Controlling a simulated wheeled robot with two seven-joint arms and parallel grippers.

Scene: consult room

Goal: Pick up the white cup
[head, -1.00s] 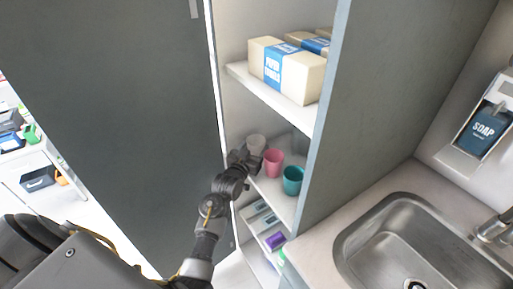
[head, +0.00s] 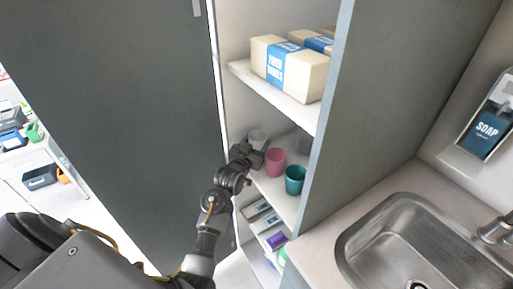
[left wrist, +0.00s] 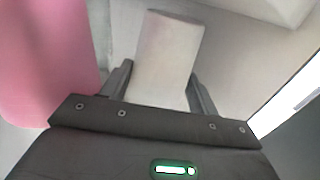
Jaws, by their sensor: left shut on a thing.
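The white cup (head: 258,138) is on the middle shelf of the open cabinet, partly hidden behind my left gripper (head: 251,152). In the left wrist view the cup (left wrist: 166,58) lies between the two fingers of the left gripper (left wrist: 160,88), which is shut on it. I cannot tell whether the cup's base touches the shelf. My right gripper is not in view.
A pink cup (head: 275,161) stands close to the right of the white cup; it also shows in the left wrist view (left wrist: 45,60). A teal cup (head: 295,179) stands nearer the shelf's front. Boxes (head: 288,68) fill the shelf above. A sink (head: 425,245) is right.

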